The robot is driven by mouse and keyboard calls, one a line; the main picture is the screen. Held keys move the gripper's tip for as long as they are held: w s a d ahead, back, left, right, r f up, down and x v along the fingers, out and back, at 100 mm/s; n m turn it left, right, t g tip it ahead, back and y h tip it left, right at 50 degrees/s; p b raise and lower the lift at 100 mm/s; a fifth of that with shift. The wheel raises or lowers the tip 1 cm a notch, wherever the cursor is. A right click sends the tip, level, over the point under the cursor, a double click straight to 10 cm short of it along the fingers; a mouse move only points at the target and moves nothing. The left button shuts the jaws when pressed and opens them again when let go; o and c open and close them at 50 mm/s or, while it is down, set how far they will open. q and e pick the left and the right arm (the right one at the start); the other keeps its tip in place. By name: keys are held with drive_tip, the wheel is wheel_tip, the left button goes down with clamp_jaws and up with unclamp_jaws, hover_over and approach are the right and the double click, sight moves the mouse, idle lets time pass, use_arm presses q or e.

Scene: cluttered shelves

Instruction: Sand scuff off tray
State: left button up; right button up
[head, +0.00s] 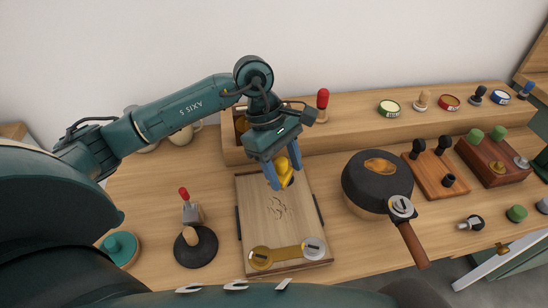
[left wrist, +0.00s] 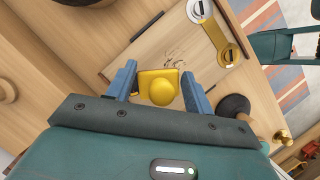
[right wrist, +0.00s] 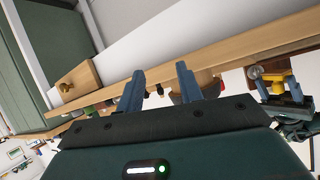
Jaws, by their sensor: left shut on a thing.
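A wooden tray (head: 260,228) with dark side handles lies on the table in the head view. Dark scuff marks (head: 277,206) show on its middle, and also in the left wrist view (left wrist: 174,56). My left gripper (head: 283,174) is shut on a yellow block with a round knob (left wrist: 160,88), over the tray's far end. The scuff is nearer the front than the block. I cannot tell whether the block touches the tray. My right gripper (right wrist: 160,85) is open and empty in the right wrist view; the block (right wrist: 283,84) shows beyond it.
A yellow bar with round ends (head: 286,254) lies across the tray's near end. A raised shelf (head: 350,125) with several small items runs behind.

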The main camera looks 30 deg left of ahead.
use_arm(q)
drive_tip(key=n, duration=0.2)
drive_tip(key=a+n+t, duration=0.1)
drive_tip(key=shift+s+n+t, duration=0.15)
drive_tip(key=shift+n+t, duration=0.15)
drive_tip(key=shift+n, duration=0.1)
drive_tip(key=n, duration=0.1)
drive_tip(key=a+n+t, duration=0.1)
drive_tip(key=n, duration=0.1)
drive_tip(key=shift+r, duration=0.15)
drive_tip(key=shift+f+b, duration=0.35)
drive_tip(key=shift+f, duration=0.35)
wheel_tip(320, 180, down, 3)
drive_tip(key=shift+r+b, duration=0.15)
drive_tip(key=shift+b, duration=0.7)
drive_tip(key=shift+f+b, duration=0.4)
drive_tip(key=shift+f, duration=0.4)
use_arm(e)
drive_tip(key=shift+s+d+f+t, duration=0.2)
drive_tip(key=shift+s+d+t, duration=0.1)
drive_tip(key=shift+d+t, duration=0.1)
drive_tip(key=shift+w+f, duration=0.1)
drive_tip(key=shift+w, duration=0.05)
use_arm(q)
drive_tip(key=shift+f+b, duration=0.5)
drive_tip(key=shift+b, duration=0.1)
use_arm(e)
drive_tip(key=shift+a+f, duration=0.1)
drive_tip(key=shift+f, duration=0.4)
